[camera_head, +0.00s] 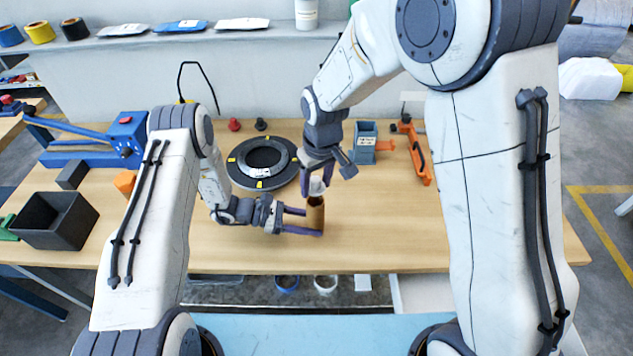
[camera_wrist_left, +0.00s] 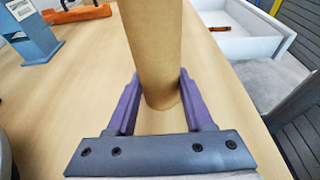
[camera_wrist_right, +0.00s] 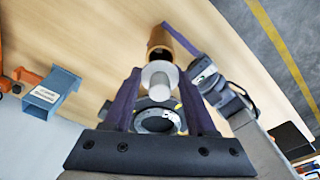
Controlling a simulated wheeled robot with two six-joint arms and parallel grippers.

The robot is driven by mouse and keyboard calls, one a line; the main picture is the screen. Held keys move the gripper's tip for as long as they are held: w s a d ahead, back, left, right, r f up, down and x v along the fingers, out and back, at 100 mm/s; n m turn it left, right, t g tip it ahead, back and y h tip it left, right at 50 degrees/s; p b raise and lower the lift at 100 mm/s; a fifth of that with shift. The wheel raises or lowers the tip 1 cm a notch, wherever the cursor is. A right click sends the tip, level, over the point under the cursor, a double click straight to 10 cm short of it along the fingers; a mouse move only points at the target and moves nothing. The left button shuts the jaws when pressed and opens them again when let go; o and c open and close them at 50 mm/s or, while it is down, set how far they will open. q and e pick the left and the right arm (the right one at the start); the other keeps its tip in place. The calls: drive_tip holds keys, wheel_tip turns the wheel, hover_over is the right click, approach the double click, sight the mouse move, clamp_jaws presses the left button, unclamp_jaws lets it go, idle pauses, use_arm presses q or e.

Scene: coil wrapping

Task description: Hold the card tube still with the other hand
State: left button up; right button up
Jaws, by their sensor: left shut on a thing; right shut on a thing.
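The brown card tube (camera_head: 315,214) stands upright near the front middle of the table. My left gripper (camera_head: 304,222) is shut on it from the left; in the left wrist view the tube (camera_wrist_left: 155,50) stands between the purple fingers. My right gripper (camera_head: 318,178) is directly above the tube, pointing down. It is shut on a short white cylinder (camera_wrist_right: 159,77), which is in line with the tube's open top (camera_wrist_right: 160,42). I cannot tell whether the white cylinder touches or enters the tube.
A black coil (camera_head: 262,157) lies on a dark round plate behind my left gripper. A blue-grey holder (camera_head: 365,142) and an orange tool (camera_head: 416,153) stand at the right back. A dark bin (camera_head: 55,219) and a blue lever press (camera_head: 124,136) are at the left. The table's right front is clear.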

sight(317, 189)
drive_tip(key=shift+f, duration=0.1)
idle(0.4)
drive_tip(key=shift+f, duration=0.8)
drive_tip(key=shift+f, duration=1.3)
idle(0.7)
drive_tip(key=o, duration=1.4)
drive_tip(key=shift+r, duration=0.1)
drive_tip(key=r, duration=0.4)
drive_tip(key=s+r, duration=0.1)
drive_tip(key=r, duration=0.2)
drive_tip(key=d+r, duration=0.1)
drive_tip(key=r, duration=0.3)
drive_tip(key=shift+s+r, duration=0.15)
drive_tip(key=shift+r, duration=0.2)
